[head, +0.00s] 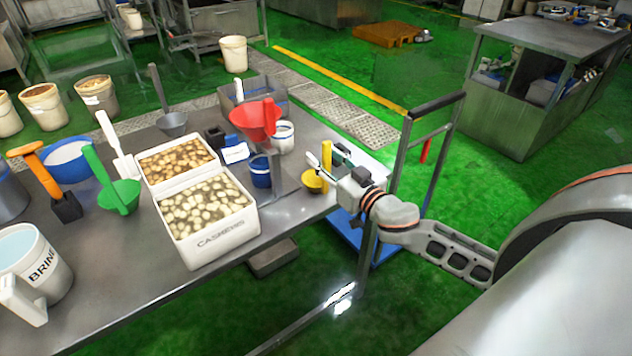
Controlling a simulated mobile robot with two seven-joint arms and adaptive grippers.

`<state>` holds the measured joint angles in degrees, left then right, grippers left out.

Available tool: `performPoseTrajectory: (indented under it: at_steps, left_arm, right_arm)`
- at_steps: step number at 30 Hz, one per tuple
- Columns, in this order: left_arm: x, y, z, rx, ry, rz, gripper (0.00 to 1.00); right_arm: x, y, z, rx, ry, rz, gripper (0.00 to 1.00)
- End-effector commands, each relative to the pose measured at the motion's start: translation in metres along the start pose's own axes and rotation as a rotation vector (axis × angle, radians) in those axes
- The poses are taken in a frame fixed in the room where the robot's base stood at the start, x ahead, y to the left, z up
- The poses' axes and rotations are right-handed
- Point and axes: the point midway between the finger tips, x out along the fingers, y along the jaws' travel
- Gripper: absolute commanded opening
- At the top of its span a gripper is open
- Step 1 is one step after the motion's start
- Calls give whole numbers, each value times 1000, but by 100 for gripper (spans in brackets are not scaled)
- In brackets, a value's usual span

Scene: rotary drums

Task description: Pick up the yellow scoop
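The yellow scoop (326,155) stands near the right end of the metal table. Its handle points up and its bowl (313,182) is low at the table's edge. My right gripper (325,162) reaches in from the right at the handle. Its fingers look spread, one on each side of the handle, and I see no clear contact. Part of the scoop is hidden behind the gripper. My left gripper is not in view.
A red scoop (254,118), a blue cup (260,173) and a white cup (283,137) stand left of the scoop. A white cashew box (218,245) is further left. A cart with an upright handle (436,104) stands close behind my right gripper.

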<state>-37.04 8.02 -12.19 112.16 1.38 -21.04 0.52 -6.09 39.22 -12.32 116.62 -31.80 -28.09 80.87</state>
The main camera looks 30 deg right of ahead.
Motion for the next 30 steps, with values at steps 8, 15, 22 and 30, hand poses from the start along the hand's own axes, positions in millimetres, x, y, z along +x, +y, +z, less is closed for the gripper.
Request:
performPoseTrajectory:
  at_steps: [8,15,22,30]
  left_arm:
    - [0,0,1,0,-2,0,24]
    - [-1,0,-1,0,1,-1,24]
    - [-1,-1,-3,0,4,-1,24]
    - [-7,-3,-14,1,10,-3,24]
  right_arm:
    - [0,0,0,0,0,0,21]
    - [0,0,0,0,0,0,0]
    - [0,0,-2,0,1,0,0]
    - [1,0,-30,-1,5,0,0]
